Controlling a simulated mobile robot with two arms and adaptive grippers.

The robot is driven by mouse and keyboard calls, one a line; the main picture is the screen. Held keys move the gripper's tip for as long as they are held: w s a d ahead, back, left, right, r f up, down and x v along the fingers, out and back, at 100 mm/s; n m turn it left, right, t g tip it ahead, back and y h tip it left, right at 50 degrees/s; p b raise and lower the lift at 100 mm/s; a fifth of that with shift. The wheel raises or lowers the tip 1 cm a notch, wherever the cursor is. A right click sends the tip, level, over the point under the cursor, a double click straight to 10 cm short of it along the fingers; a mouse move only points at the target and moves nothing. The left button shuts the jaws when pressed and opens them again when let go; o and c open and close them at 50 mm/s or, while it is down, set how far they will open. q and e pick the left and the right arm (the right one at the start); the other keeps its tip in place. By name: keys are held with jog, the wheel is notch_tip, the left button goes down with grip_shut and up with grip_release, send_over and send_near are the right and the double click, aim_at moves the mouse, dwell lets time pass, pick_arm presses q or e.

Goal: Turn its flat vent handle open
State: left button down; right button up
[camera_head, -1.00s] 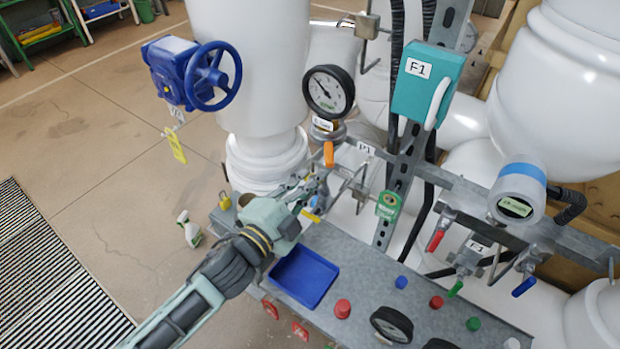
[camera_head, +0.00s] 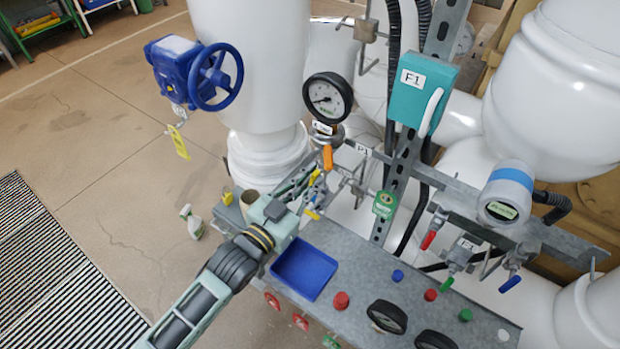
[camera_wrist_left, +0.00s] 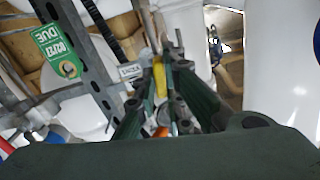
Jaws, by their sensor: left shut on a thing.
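My left gripper (camera_head: 308,190) reaches in from the left, over the back of the grey panel, to the small valve fittings below the round gauge (camera_head: 327,98). It is shut on a flat yellow handle (camera_wrist_left: 159,78), which shows between its two dark fingers in the left wrist view. In the head view a yellow piece (camera_head: 314,177) shows at the fingertips, partly hidden by the gripper. An upright orange handle (camera_head: 327,157) stands just behind; orange also shows beyond the fingers in the wrist view. The gauge needle points to the lower left. My right gripper is out of view.
A blue tray (camera_head: 304,270) sits on the grey panel (camera_head: 350,275), near several buttons. A green tag (camera_head: 385,204) and a steel rail lie right of the gripper. A large white pipe (camera_head: 250,70) and blue handwheel (camera_head: 216,77) stand behind. A spray bottle (camera_head: 191,221) stands at left.

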pick_arm(q)
jog(key=shift+n, duration=0.9)
jog(key=shift+f, duration=0.1)
jog(key=c, duration=1.8)
grip_release()
jog(key=shift+c, duration=0.2)
jog(key=v, duration=1.2)
